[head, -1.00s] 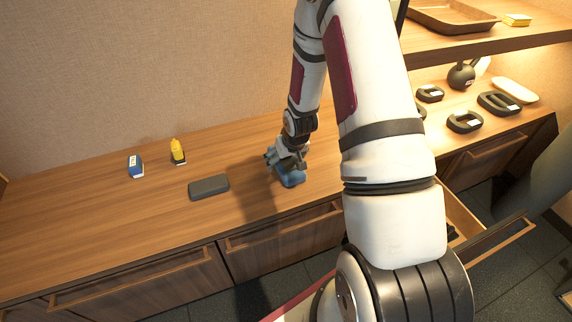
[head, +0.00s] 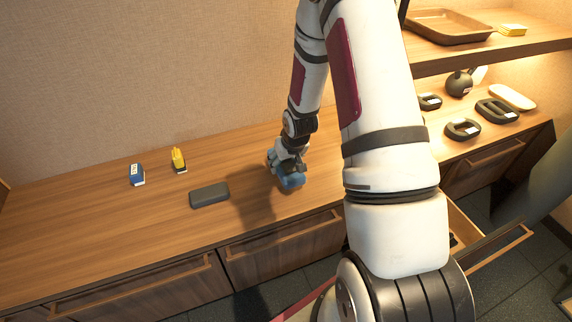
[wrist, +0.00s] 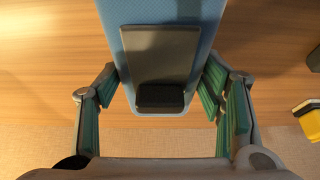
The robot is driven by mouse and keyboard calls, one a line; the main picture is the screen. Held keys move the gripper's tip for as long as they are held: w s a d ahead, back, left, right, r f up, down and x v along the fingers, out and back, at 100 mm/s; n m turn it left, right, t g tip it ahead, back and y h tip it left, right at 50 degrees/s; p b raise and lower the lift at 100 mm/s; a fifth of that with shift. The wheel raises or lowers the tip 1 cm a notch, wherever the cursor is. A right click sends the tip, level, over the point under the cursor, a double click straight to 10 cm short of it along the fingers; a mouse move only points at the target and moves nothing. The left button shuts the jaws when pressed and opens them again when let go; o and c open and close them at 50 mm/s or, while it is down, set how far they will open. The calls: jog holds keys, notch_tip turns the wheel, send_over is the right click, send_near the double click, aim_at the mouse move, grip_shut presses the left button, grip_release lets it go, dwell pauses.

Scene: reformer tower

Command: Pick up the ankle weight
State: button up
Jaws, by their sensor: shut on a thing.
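The ankle weight (head: 289,181) is a blue padded piece near the front middle of the wooden counter. In the wrist view it is light blue fabric (wrist: 210,22) with a dark grey panel and a black patch. My gripper (head: 288,164) is above it, pointing down. In the wrist view the green-padded fingers of my gripper (wrist: 162,88) are on both sides of the ankle weight, shut on it. It looks slightly above the counter, but the gap is hard to judge. Its far end runs out of the wrist view.
A dark grey block (head: 209,195), a yellow item (head: 178,160) and a blue-and-white item (head: 137,175) lie to the left on the counter (head: 80,225). Dark ring-shaped weights (head: 462,129) and a kettlebell (head: 459,84) stand at right, below a shelf with a tray (head: 448,27).

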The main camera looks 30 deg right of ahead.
jog(key=s+p, duration=0.1)
jog(key=s, duration=0.3)
jog(key=s+r, duration=0.1)
jog(key=s, duration=0.4)
jog(key=s+a+r+p, duration=0.1)
jog(key=s, duration=0.4)
jog(key=shift+r+p, duration=0.15)
jog(key=shift+p, duration=0.2)
jog(key=shift+s+p, duration=0.5)
jog(key=shift+s, duration=0.3)
jog(key=shift+s+r, duration=0.1)
jog(key=shift+r, duration=0.05)
